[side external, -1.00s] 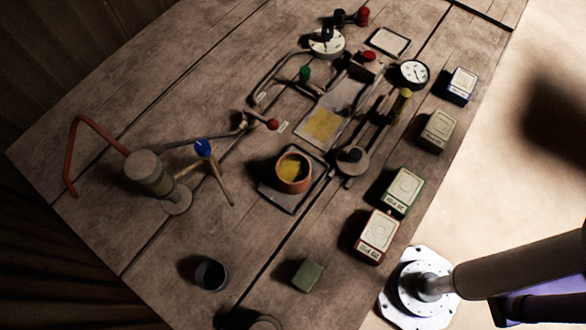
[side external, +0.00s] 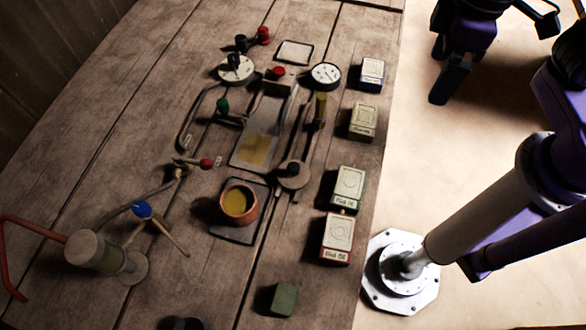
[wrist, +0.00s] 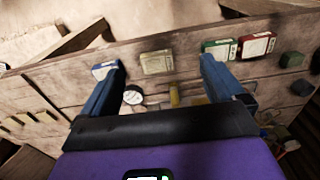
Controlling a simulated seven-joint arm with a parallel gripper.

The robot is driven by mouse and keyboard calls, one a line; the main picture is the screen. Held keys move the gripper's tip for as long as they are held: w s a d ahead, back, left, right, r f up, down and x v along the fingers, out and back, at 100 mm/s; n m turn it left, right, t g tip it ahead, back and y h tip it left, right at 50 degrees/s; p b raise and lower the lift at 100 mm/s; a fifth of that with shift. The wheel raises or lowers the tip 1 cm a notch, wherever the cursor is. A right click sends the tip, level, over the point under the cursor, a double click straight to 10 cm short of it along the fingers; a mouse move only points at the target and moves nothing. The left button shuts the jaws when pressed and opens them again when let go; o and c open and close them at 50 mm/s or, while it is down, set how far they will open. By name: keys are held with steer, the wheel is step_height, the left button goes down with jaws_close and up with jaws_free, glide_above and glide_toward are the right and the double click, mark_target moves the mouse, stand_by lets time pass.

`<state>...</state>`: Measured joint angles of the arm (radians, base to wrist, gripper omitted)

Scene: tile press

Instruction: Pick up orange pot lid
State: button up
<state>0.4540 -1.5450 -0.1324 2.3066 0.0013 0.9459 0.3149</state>
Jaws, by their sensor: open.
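An orange-brown round pot (side external: 238,204) with a yellow inside stands on a dark plate at the table's middle in the side view. I see no lid on it. A round grey-brown disc with a dark knob (side external: 293,174) lies just right of it and looks like a lid, but its colour is not clearly orange. My gripper (side external: 495,62) is at the top right of the side view, off the table's right edge and far from the pot. In the wrist view my gripper (wrist: 162,62) has its blue fingers wide apart, with nothing held. The pot is not clearly visible there.
Along the table's right edge stand a blue box (side external: 371,74), a tan box (side external: 363,120), a green box (side external: 347,188) and a red box (side external: 337,238). A gauge (side external: 325,76), clamps and a burner stand (side external: 98,253) crowd the table. A green block (side external: 284,299) sits near the front.

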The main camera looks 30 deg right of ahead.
steer(key=w+a+m, duration=0.4)
steer(key=a, duration=0.9)
steer(key=m, duration=0.5)
glide_above(293, 166)
steer(key=f, duration=1.2)
steer(key=shift+w+a+f, duration=0.1)
steer(key=shift+w+f, duration=0.25)
steer(key=shift+w, duration=0.05)
steer(key=shift+s+f, duration=0.25)
steer(key=shift+f, duration=1.1)
steer(key=shift+s+f, duration=0.2)
steer(key=shift+f, duration=1.1)
steer(key=c, duration=1.1)
